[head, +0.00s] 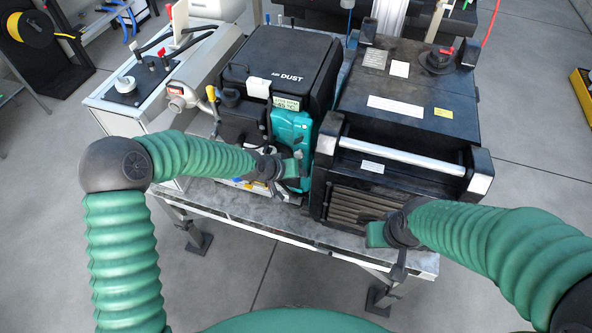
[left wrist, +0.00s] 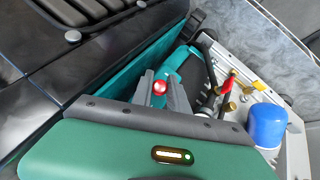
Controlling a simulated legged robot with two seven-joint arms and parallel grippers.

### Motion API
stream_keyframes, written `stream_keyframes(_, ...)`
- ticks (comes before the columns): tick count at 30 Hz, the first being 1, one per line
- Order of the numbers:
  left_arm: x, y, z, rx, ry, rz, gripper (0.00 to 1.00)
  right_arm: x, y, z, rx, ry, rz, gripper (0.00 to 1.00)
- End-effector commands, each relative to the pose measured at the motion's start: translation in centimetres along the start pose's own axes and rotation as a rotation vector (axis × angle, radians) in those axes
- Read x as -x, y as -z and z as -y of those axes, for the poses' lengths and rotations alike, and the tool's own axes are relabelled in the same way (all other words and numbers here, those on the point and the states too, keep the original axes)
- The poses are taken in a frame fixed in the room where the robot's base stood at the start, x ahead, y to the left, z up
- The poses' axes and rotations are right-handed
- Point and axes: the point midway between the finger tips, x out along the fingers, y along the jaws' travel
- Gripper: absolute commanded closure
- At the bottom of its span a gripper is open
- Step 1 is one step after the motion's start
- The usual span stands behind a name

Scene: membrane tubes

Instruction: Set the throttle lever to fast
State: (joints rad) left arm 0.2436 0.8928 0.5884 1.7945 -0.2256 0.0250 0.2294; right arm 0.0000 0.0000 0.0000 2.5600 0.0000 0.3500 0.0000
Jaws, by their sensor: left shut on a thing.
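A black and teal engine (head: 290,125) marked DUST stands on the bench in the head view. My left gripper (head: 293,172) is low at its front teal side. In the left wrist view a small red ball knob (left wrist: 159,88), apparently the throttle lever's end, sits between the two grey fingers of my left gripper (left wrist: 162,95), which is shut on it. The lever's stem and any fast or slow marking are hidden. In the head view, the knob is hidden by my gripper. My right gripper (head: 388,235) is in front of the black generator's grille, its fingers unclear.
The black generator (head: 425,100) with a silver bar stands close to the engine's right. A grey control box (head: 150,85) with levers is at left. A blue cylinder (left wrist: 267,124) and red- and yellow-tipped fittings (left wrist: 232,85) are near the left gripper. The bench's front edge (head: 290,225) is narrow.

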Motion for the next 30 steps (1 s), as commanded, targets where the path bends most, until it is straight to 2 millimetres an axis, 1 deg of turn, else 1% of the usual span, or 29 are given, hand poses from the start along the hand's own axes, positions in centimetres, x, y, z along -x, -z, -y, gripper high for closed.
stream_keyframes(1, 0.19, 0.43, -0.17, 0.001, 0.003, 0.002, 1.00, 0.33, 0.07, 0.00, 0.000, 0.000, 0.000, 0.64)
stream_keyframes(17, 0.10, 0.51, -0.08, 0.009, 0.012, 0.024, 1.00, 0.50, 0.12, 0.00, 0.000, 0.000, 0.000, 0.64)
stream_keyframes(18, 0.10, 0.52, -0.08, 0.009, 0.012, 0.023, 0.78, 0.50, 0.12, 0.00, 0.000, 0.000, 0.000, 0.64)
stream_keyframes(22, 0.09, 0.43, -0.09, 0.009, 0.012, 0.025, 0.61, 0.50, 0.12, 0.00, 0.000, 0.000, 0.000, 0.64)
stream_keyframes(23, 0.09, 0.40, -0.09, 0.009, 0.012, 0.026, 0.59, 0.50, 0.12, 0.00, 0.000, 0.000, 0.000, 0.64)
stream_keyframes(30, 0.15, 0.28, -0.11, 0.009, 0.012, 0.027, 0.59, 0.49, 0.12, 0.00, 0.000, 0.000, 0.000, 0.64)
